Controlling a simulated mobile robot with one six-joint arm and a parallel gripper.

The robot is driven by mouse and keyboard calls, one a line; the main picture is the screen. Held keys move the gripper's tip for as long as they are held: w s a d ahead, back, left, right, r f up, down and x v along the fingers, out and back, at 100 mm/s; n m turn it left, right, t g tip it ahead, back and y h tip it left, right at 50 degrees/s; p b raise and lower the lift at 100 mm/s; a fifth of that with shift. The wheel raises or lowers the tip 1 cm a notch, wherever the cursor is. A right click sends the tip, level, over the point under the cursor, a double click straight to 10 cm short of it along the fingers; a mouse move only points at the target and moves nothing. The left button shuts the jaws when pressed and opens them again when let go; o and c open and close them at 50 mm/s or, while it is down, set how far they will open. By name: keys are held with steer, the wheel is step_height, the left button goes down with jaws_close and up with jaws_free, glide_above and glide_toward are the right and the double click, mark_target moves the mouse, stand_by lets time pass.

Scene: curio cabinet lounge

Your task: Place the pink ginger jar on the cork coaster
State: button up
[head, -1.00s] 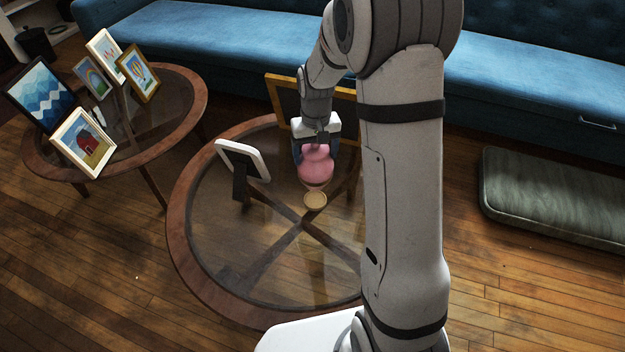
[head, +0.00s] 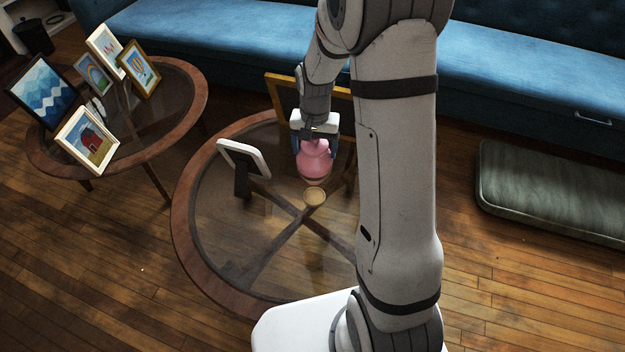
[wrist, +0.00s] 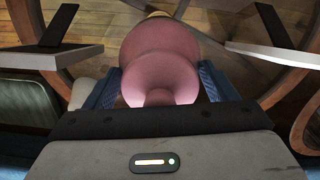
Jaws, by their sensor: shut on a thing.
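The pink ginger jar (head: 314,160) is held upright between the fingers of my gripper (head: 316,143), above the round glass-topped table (head: 190,235). In the wrist view the jar (wrist: 160,62) fills the space between the two blue finger pads of my gripper (wrist: 162,85). The cork coaster (head: 314,196) is a small tan disc on the glass, just in front of and below the jar in the head view. In the wrist view a sliver of tan (wrist: 158,14) shows past the jar; most of it is hidden. I cannot tell the exact gap between jar and coaster.
A white-framed picture stand (head: 245,158) stands on the glass left of the jar. A large gold frame (head: 283,95) stands behind my gripper, partly hidden by my arm. Several framed pictures crowd the left table (head: 190,110). The near-left glass is clear.

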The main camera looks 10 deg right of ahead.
step_height(320, 180, down, 9)
steer(key=b, duration=0.3)
steer(key=shift+f, duration=0.15)
steer(key=o, duration=2)
steer(key=shift+c, duration=0.2)
